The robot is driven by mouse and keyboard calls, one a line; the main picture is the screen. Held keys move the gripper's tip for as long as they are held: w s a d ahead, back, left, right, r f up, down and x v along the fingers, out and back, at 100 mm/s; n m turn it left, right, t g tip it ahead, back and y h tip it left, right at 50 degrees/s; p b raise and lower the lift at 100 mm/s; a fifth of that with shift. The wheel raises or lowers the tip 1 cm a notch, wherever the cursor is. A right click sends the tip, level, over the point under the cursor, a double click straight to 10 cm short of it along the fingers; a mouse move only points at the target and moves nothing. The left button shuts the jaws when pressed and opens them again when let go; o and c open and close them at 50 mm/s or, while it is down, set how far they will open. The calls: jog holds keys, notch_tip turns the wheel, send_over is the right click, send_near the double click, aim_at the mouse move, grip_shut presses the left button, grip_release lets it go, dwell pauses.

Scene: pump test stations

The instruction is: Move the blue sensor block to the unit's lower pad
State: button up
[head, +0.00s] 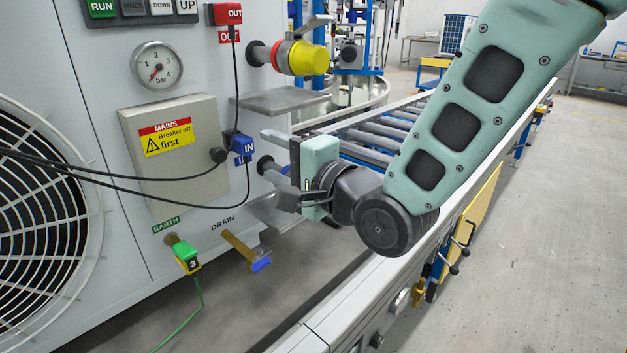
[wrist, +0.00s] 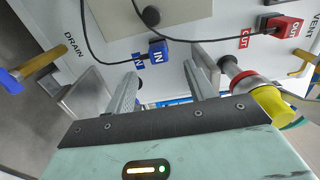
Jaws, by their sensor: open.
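The blue sensor block (head: 242,146), marked IN, sits on the unit's grey face beside a blue label, with a black cable attached. It also shows in the wrist view (wrist: 159,51). The lower pad (head: 262,208) is a grey metal shelf on the unit's face, below the lower pipe stub; my gripper partly hides it. It shows left of my fingers in the wrist view (wrist: 82,92). My gripper (head: 268,160) is open and empty, its fingers pointing at the unit. In the wrist view, the block appears just beyond the gap between the fingertips (wrist: 161,73).
An upper shelf (head: 278,101) lies under the yellow-capped valve (head: 307,58). A red OUT block (head: 227,14) sits higher up. Black cables cross the breaker box (head: 178,155). A green earth clamp (head: 184,251) and a blue-handled drain tap (head: 246,250) stick out below. A roller conveyor (head: 390,130) runs alongside.

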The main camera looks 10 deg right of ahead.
jog(key=b+v, duration=0.8)
jog(key=b, duration=0.4)
jog(key=shift+d+f, duration=0.1)
jog(key=shift+f, duration=0.05)
dwell(0.3)
